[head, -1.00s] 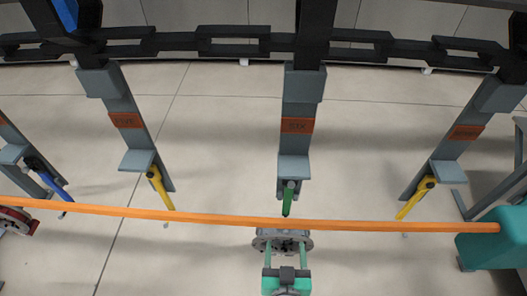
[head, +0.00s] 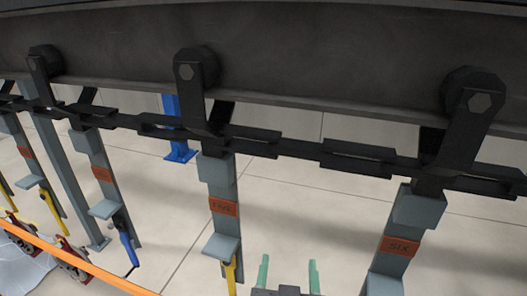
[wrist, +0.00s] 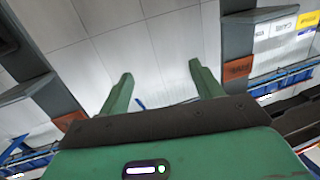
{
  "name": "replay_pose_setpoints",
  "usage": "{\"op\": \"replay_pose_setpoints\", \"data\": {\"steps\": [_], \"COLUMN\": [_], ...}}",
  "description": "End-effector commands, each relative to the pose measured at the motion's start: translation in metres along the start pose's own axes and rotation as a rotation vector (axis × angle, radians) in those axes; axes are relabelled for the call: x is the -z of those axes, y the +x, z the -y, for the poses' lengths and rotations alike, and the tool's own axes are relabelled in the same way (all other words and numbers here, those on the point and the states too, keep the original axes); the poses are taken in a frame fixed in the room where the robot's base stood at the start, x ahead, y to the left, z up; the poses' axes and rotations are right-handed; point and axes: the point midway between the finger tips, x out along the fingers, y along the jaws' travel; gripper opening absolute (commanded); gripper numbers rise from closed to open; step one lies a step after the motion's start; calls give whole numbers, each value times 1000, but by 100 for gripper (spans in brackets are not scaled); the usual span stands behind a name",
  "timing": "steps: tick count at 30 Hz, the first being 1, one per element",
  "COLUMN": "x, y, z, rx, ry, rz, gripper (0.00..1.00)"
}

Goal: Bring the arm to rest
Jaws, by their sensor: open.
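My gripper (head: 288,268) is at the bottom of the head view, between the grey hanger labelled FIVE (head: 222,178) and the grey hanger labelled SIX (head: 418,208). Its two green fingers are spread apart with nothing between them. In the wrist view my gripper (wrist: 161,72) also shows open and empty, with floor beyond the fingertips. The rest of my arm is out of the head view below.
A dark chain (head: 355,160) on a dark overhead beam (head: 310,55) carries the hangers. An orange bar (head: 105,275) crosses the lower left.

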Motion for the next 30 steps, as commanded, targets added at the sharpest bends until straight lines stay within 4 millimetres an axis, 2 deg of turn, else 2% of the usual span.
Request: {"op": "replay_pose_setpoints", "data": {"steps": [1, 4, 6, 8, 12, 15, 18, 20, 30], "x": [33, 84, 133, 171, 257, 304, 332, 339, 340], "y": [-8, -32, -45, -58, -98, -127, -148, -155, -158], "z": [16, 46, 45, 46, 46, 45, 44, 43, 43], "rx": [40, 124, 124, 126, 134, 138, 142, 142, 142], "ry": [-9, -42, -35, -27, -7, 5, 13, 15, 17], "rz": [-24, -49, -141, -230, -444, -575, -662, -691, -704], "gripper": [65, 65, 65, 65, 65, 65, 65, 65, 65]}}
